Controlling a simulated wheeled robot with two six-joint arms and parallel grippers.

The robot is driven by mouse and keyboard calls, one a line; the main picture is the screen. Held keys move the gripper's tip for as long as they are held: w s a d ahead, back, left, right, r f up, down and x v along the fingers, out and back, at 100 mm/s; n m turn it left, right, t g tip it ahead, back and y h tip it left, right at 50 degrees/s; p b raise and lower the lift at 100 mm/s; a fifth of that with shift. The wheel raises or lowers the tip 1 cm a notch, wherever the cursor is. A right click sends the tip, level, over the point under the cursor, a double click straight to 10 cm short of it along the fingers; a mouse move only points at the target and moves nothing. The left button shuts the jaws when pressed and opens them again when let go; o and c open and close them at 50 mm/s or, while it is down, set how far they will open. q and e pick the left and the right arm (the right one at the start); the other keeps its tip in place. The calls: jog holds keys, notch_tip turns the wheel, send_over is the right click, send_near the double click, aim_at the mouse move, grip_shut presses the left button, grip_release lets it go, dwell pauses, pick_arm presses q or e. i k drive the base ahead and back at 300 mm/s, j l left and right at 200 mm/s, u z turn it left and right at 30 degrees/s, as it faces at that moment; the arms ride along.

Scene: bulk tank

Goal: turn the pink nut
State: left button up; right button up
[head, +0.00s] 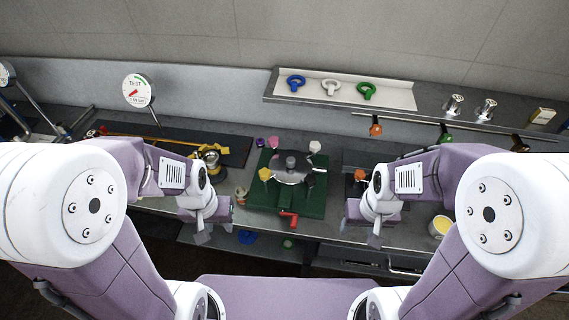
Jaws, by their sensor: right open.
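A green fixture (287,197) stands on the bench between my arms, with a round metal plate (291,170) on top. Small coloured nuts sit around the plate. A yellow nut (265,174) is at the left. My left gripper (203,233) hangs left of the fixture, apart from it; its jaws are too small to read. My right gripper (375,238) is open, right of the fixture and apart from the nuts.
A red handle (288,217) projects from the fixture's front. Blue, white and green ring-shaped tools lie on a back shelf (345,91). A round gauge (137,90) stands at the back left. A yellow-filled cup (439,226) is at the right.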

aim_at(273, 141)
jog(key=l+u, duration=0.1)
jog(key=u, duration=0.35)
jog(key=i+l+u, duration=0.15)
jog(key=u, duration=0.3)
jog(key=l+u, duration=0.15)
jog(key=u, duration=0.3)
jog(key=l+u, duration=0.15)
jog(key=u, duration=0.3)
